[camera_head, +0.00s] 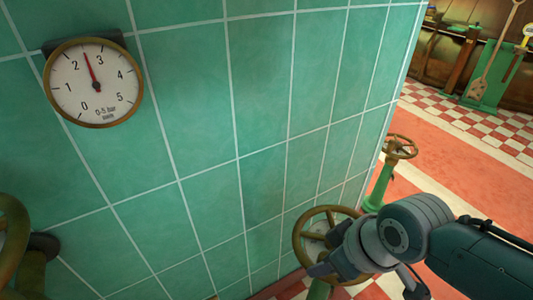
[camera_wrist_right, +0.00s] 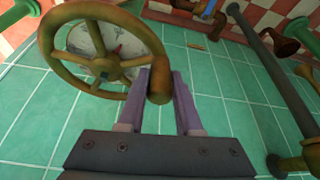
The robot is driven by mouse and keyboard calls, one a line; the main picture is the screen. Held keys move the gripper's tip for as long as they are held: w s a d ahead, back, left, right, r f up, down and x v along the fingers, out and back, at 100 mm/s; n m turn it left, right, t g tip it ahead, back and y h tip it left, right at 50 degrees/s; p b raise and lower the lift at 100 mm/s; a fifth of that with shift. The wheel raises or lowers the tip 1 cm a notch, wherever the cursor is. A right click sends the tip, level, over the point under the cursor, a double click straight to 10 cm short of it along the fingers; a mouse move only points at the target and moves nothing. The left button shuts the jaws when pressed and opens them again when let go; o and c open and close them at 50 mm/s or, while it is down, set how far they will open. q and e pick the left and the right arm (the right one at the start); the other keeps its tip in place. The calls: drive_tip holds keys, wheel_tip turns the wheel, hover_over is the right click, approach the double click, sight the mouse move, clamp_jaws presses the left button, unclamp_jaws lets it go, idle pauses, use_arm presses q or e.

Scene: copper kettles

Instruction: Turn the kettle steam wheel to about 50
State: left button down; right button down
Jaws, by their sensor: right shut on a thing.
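The brass steam wheel (camera_head: 297,237) with spokes stands low at the centre right of the head view. It fills the upper left of the right wrist view (camera_wrist_right: 46,62). A pale dial (camera_wrist_right: 120,45) with a red mark lies behind its spokes; I cannot read it. My right gripper (camera_head: 325,268) is at the near side of the wheel. In the wrist view its purple fingers (camera_wrist_right: 160,100) stand on either side of the wheel's brown handle (camera_wrist_right: 159,82), shut on it. The fingertips are partly hidden. My left gripper is not in view.
A 0-5 bar gauge (camera_head: 95,84) on the green tiled wall points between 2 and 3. Another wheel (camera_head: 12,240) is cut off at the left edge. A further wheel (camera_head: 400,147) stands on a green post beyond the wall's corner. Checkered floor lies open at right.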

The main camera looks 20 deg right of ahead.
sight(366, 275)
drive_tip(key=shift+s+d+n+y, duration=0.3)
drive_tip(key=shift+s+d+n, duration=0.3)
drive_tip(key=shift+n, duration=0.4)
drive_tip(key=d+n, duration=0.1)
drive_tip(key=s+n+g+b, duration=0.1)
drive_tip(key=shift+d+f+n+y, duration=0.2)
drive_tip(key=shift+d+n+y, duration=0.15)
drive_tip(key=shift+n+y, duration=0.05)
drive_tip(key=d+n+b, duration=0.1)
drive_tip(key=n+b, duration=0.1)
drive_tip(key=shift+s+d+f+n+g+y+b, duration=0.1)
drive_tip(key=shift+s+d+n+g+y+b, duration=0.2)
drive_tip(key=shift+d+g, duration=0.1)
drive_tip(key=shift+s+d+n+g+b, duration=0.1)
drive_tip(key=shift+d+n+g+b, duration=0.2)
drive_tip(key=shift+d+n+b, duration=0.6)
drive_tip(key=shift+n+y, duration=0.3)
drive_tip(key=shift+d, duration=0.2)
drive_tip(key=shift+d+b, duration=0.25)
drive_tip(key=shift+b, duration=0.1)
